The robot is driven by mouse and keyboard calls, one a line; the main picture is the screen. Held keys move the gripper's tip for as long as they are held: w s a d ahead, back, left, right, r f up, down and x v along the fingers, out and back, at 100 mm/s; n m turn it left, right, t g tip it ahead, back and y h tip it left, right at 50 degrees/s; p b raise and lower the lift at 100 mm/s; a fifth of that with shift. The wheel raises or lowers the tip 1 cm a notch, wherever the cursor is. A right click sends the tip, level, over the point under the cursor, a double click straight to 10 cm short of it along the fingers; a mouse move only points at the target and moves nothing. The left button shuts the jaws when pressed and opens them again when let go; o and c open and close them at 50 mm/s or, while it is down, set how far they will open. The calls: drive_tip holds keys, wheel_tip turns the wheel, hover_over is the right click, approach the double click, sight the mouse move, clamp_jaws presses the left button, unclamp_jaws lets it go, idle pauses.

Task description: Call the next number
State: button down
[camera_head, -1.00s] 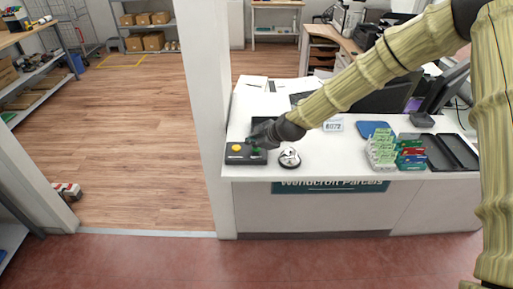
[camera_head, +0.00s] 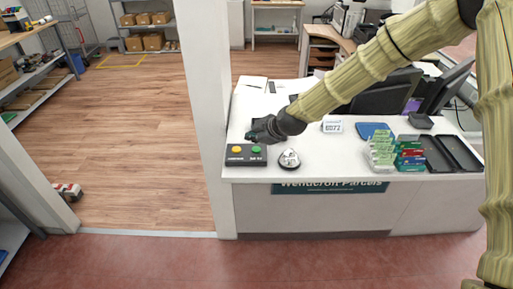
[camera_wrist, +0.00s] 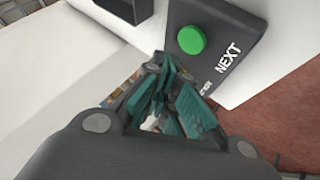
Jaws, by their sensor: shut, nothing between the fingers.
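A dark button box (camera_head: 246,159) sits at the counter's front left corner, with a yellow button (camera_head: 236,149) on its left and a green button (camera_head: 256,149) on its right. In the wrist view the green button (camera_wrist: 190,40) is beside the word NEXT; the yellow one is out of that view. My gripper (camera_head: 253,135) is shut and empty, just behind and above the box, apart from the green button. Its teal fingers (camera_wrist: 172,95) show together in the wrist view. A small white number sign (camera_head: 332,127) stands on the counter; its digits are too small to read surely.
A silver desk bell (camera_head: 289,158) stands just right of the box. Farther right are a blue pad (camera_head: 373,130), green and red packets (camera_head: 381,150) and a black tray (camera_head: 453,152). A white pillar (camera_head: 206,120) rises left of the counter (camera_head: 330,165).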

sight(254, 150)
drive_tip(key=shift+r+p, duration=0.7)
drive_tip(key=shift+r, duration=1.35)
